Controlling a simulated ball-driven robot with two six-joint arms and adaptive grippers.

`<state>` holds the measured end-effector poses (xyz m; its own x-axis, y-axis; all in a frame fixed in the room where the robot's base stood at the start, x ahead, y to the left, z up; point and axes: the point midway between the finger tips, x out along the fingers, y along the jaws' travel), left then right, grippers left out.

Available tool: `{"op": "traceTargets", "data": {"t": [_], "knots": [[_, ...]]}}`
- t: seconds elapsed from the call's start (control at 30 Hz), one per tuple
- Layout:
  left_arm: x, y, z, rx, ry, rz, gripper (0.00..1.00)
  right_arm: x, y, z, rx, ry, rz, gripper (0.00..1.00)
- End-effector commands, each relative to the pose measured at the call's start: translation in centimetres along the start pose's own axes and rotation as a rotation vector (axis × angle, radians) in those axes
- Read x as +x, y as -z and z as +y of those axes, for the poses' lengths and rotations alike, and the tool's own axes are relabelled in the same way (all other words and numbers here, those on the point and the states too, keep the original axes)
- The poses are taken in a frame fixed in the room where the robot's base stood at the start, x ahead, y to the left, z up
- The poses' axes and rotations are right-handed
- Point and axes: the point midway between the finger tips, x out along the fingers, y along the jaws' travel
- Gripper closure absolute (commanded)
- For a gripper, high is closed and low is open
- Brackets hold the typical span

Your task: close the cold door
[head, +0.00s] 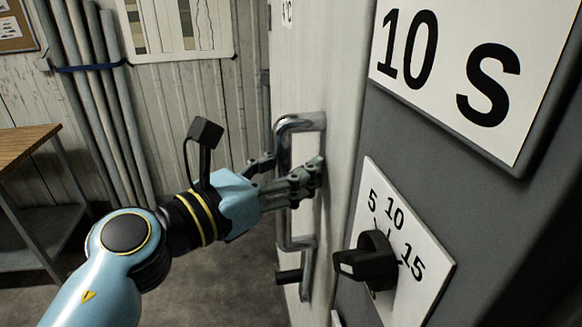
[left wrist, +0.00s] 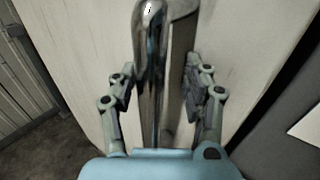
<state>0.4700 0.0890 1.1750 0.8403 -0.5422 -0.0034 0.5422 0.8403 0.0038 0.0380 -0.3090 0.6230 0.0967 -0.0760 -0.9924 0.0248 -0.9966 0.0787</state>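The cold door (head: 342,90) is a tall pale panel, seen at a steep angle in the head view. A chrome pull handle (head: 282,150) is fixed upright on it. My left gripper (head: 290,170) is at the handle, with fingers spread. In the left wrist view the handle (left wrist: 152,50) runs between the two fingers (left wrist: 160,88) of the gripper, with a gap on the left side. The right finger is close to the handle's flat part; I cannot tell whether it touches. How far the door stands open is not clear. My right gripper is not in view.
A grey panel (head: 420,140) right of the door bears a "10 S" sign (head: 455,90) and a black dial knob (head: 372,262) marked 5, 10, 15. Pipes (head: 105,120) and a wooden-topped table (head: 22,143) stand at left. The floor (head: 235,280) below the gripper looks clear.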

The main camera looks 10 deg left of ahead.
Motion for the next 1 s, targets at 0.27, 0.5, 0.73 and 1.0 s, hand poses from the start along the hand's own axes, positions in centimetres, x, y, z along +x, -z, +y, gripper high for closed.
{"op": "traceTargets", "data": {"t": [0.27, 0.5, 0.73, 1.0], "knots": [[-1.5, 0.0, 0.1, 0.003, -0.002, 0.001, 0.52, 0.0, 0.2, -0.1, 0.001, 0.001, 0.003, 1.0], [-6.8, 0.1, -0.1, 0.003, 0.002, 0.005, 0.52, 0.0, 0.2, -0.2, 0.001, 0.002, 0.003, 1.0], [-10.8, 0.1, -0.1, 0.002, 0.002, 0.003, 0.52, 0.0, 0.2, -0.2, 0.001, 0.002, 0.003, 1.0], [-12.1, 0.0, -0.1, 0.0, 0.001, 0.0, 0.52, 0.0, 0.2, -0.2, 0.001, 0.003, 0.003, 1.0]]}}
